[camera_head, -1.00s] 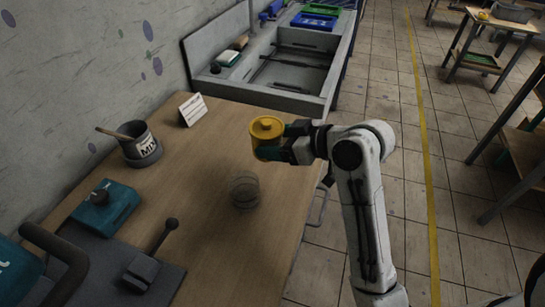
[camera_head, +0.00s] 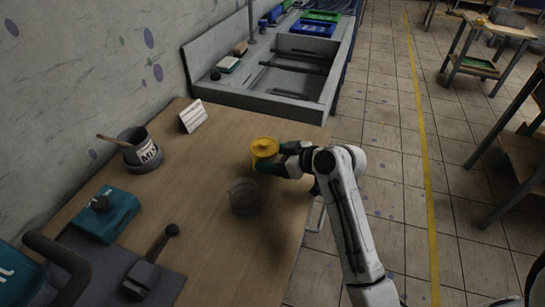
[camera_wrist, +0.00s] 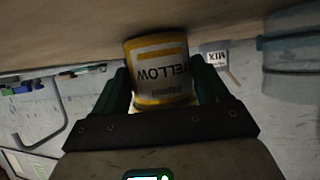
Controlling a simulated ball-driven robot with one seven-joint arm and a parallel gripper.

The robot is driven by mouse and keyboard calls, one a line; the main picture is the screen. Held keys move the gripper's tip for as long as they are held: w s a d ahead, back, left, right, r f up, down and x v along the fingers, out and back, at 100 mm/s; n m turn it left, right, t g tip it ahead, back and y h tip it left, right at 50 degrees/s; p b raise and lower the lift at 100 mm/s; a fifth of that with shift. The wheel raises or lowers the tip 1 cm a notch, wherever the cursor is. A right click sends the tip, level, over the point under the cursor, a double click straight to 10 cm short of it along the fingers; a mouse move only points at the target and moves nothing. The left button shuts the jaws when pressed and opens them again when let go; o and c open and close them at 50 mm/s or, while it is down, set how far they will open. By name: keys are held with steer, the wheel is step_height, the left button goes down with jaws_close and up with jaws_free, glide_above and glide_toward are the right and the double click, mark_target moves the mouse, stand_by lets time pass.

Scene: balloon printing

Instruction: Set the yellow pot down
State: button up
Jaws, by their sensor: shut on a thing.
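The yellow pot (camera_head: 265,154) has its yellow lid on and is upright over the back right part of the wooden table (camera_head: 225,245). My gripper (camera_head: 277,158) comes from the right and is shut on the pot's sides. The wrist view is upside down; there the pot (camera_wrist: 160,72), with its label reading YELLOW, sits between the two fingers. Its base is at or just above the tabletop; I cannot tell whether it touches.
A clear glass jar (camera_head: 244,196) stands close in front of the pot. The MIX pot (camera_head: 140,150), a white card (camera_head: 193,116) and a teal box (camera_head: 106,215) are on the left. A grey sink (camera_head: 290,75) adjoins behind. The table's front right is clear.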

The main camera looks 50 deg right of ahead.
steer(key=shift+f, duration=0.15)
steer(key=o, duration=1.1)
steer(key=v, duration=1.2)
steer(key=shift+b, duration=0.3)
